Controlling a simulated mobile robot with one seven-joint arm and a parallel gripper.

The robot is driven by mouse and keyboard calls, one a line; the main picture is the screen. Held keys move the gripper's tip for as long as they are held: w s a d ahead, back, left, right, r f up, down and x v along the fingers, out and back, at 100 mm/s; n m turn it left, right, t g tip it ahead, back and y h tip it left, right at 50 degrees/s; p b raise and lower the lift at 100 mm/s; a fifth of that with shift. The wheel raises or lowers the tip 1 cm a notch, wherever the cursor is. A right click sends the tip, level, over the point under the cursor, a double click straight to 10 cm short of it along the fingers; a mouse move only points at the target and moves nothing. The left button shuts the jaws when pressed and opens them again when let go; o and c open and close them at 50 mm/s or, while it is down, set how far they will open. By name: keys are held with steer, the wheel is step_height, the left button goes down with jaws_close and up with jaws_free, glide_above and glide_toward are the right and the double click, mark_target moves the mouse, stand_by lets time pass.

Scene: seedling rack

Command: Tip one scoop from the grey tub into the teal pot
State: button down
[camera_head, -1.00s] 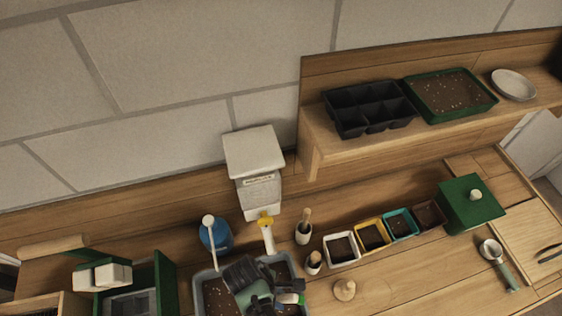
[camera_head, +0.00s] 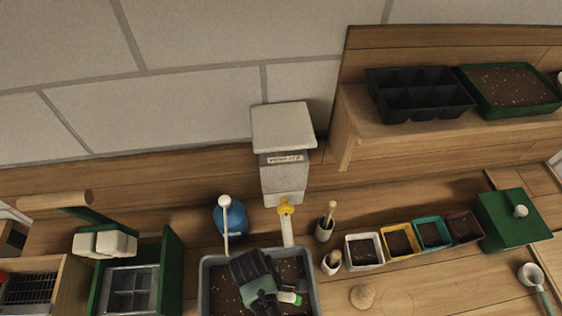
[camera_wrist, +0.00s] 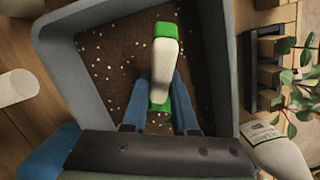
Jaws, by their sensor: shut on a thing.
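The grey tub (camera_head: 204,288) stands at the lower middle of the head view and holds dark soil with pale specks. My gripper (camera_head: 284,299) is over it. In the wrist view its two blue-grey fingers (camera_wrist: 160,103) are shut on a green and white handle (camera_wrist: 165,58), seemingly the scoop's; it also shows in the head view (camera_head: 290,298). The scoop's bowl is hidden, so I cannot tell its load. The teal pot (camera_head: 438,247) stands right of the tub, in a row between a yellow pot (camera_head: 400,255) and a brown pot (camera_head: 466,240), with dark soil inside.
A white pot (camera_head: 364,266), two small cups with wooden-handled tools (camera_head: 325,231) and a round wooden piece (camera_head: 362,297) stand between tub and teal pot. A dispenser with yellow tap (camera_head: 285,207) and a blue can (camera_head: 230,222) stand behind the tub. A green box (camera_head: 515,222) is at right.

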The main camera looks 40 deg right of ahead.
mark_target(283, 296)
steer(key=shift+s+d+f+t+y, duration=0.15)
steer(key=shift+s+t+y, duration=0.2)
steer(key=shift+t, duration=0.2)
steer(key=shift+s+d+f+t+y, duration=0.15)
steer(key=shift+s+t+y, duration=0.15)
steer(key=shift+t, duration=0.25)
steer(key=shift+w+r+p, duration=0.1)
steer(key=shift+r+p, duration=0.5)
steer(key=shift+p, duration=0.15)
steer(key=shift+t+y, duration=0.75)
steer(key=shift+t, duration=0.15)
steer(key=p+v, duration=0.3)
steer(key=v, duration=0.1)
steer(key=shift+d+r+p, duration=0.1)
steer(key=shift+r+p, duration=0.05)
steer(key=shift+p, duration=0.25)
steer(key=shift+s+d+r+t+y+p, duration=0.15)
steer(key=shift+s+r+t+p, duration=0.1)
steer(key=shift+r+p, duration=0.35)
steer(key=shift+s+d+r+t+y+p, duration=0.15)
steer(key=shift+r+t+p, duration=0.15)
steer(key=shift+r, duration=0.5)
steer(key=shift+t+v, duration=0.25)
steer(key=shift+v, duration=0.7)
steer(key=c, duration=1.3)
jaws_free()
jaws_close()
